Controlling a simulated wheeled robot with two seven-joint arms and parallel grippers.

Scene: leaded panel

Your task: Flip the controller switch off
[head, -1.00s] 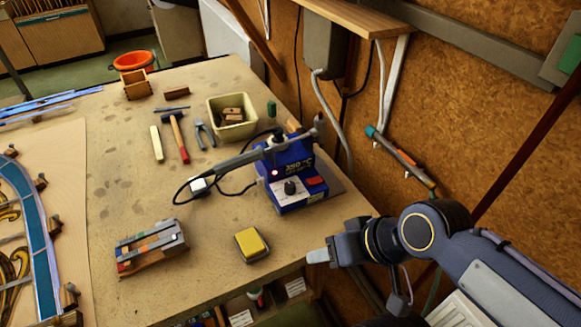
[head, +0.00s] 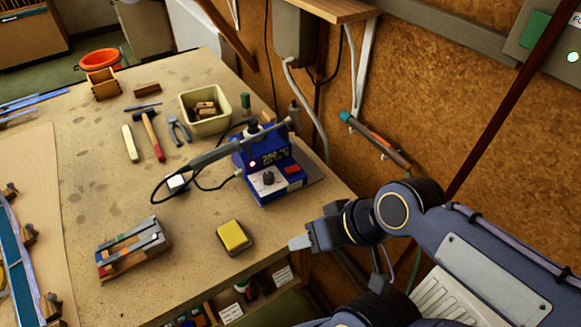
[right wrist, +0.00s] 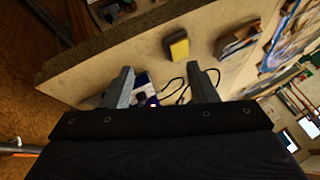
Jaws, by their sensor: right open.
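The blue controller (head: 268,170) stands near the right edge of the bench, with a lit display, a small glowing light and a dark knob. Its red switch (head: 293,169) is on the right of its front; I cannot tell its tilt. A soldering iron (head: 215,152) rests across the top left. My right gripper (head: 299,243) is in front of and below the controller, by the bench edge, apart from it. In the right wrist view, the fingers (right wrist: 163,87) are spread and empty, with part of the controller (right wrist: 147,98) showing between them. My left gripper is not seen.
A yellow sponge (head: 233,236) sits near the front bench edge. A block of coloured strips (head: 133,247) lies left of it. A cream bin (head: 206,110), hammer (head: 152,137) and pliers (head: 178,131) are behind. The corkboard wall (head: 440,110) bounds the right.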

